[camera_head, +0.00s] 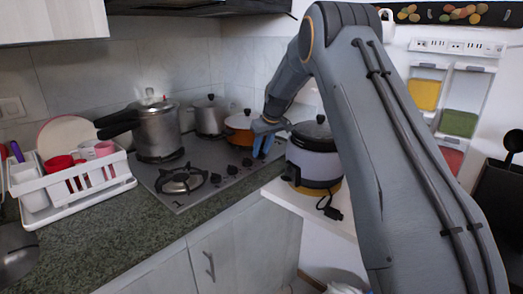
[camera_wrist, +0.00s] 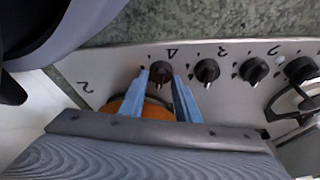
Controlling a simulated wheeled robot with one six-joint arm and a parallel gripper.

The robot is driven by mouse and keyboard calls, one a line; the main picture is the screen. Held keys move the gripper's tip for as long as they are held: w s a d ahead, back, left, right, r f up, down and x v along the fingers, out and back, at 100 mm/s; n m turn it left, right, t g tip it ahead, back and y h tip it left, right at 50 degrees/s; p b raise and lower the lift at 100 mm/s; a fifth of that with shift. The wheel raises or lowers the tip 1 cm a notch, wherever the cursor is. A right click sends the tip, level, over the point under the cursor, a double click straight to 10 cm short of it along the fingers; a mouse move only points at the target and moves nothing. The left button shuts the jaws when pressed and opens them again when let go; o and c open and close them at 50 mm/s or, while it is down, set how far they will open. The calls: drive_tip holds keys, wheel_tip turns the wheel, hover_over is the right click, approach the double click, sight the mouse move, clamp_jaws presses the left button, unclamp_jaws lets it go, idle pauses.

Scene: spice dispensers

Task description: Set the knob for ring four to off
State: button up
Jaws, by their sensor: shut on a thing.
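The ring four knob (camera_wrist: 160,72) is a dark round knob on the steel panel, beside an upside-down printed 4 in the wrist view. My gripper (camera_wrist: 160,70) has its two blue fingers on either side of this knob and is shut on it. In the head view my gripper (camera_head: 263,143) reaches down to the right end of the knob row on the stove (camera_head: 205,183).
Other dark knobs (camera_wrist: 207,71) (camera_wrist: 254,70) line up to the right in the wrist view. An orange pot (camera_head: 240,127) stands behind my gripper, and a white rice cooker (camera_head: 313,160) stands close on its right. A large pressure cooker (camera_head: 157,132) is at the left.

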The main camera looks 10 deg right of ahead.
drive_tip(key=o, duration=1)
drive_tip(key=shift+b+v, duration=0.85)
drive_tip(key=shift+v, duration=3.05)
